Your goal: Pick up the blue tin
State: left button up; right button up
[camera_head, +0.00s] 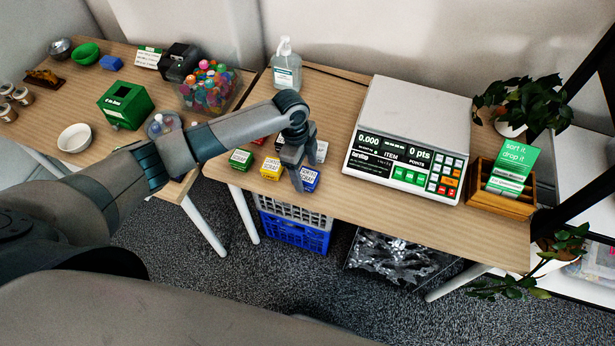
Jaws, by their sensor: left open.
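The blue tin (309,181) is a small box with a white label on top, near the front edge of the right-hand table (420,225). My left gripper (299,176) reaches down from above, open, with its fingers at the left side of the blue tin. The fingers hide part of the tin's left side, and I cannot tell whether they touch it. A yellow tin (271,168) stands just left of the gripper, and a green tin (240,159) is further left. My right gripper is not in view.
A white-labelled tin (321,151) stands behind the blue one. A scale (408,130) stands to the right, and a pump bottle (286,68) at the back. The left table (85,110) holds a green box (125,104) and a clear bin of colourful items (210,88).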

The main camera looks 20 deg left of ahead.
aim_at(307, 175)
pick_arm(q)
jog(key=shift+d+f+p, duration=0.25)
jog(key=shift+f+p, duration=0.05)
jog(key=shift+f, duration=0.6)
jog(key=shift+w+f, duration=0.1)
jog(key=shift+f, duration=0.55)
jog(key=c, duration=1.3)
jog(key=shift+r, duration=0.2)
jog(key=shift+c, duration=0.2)
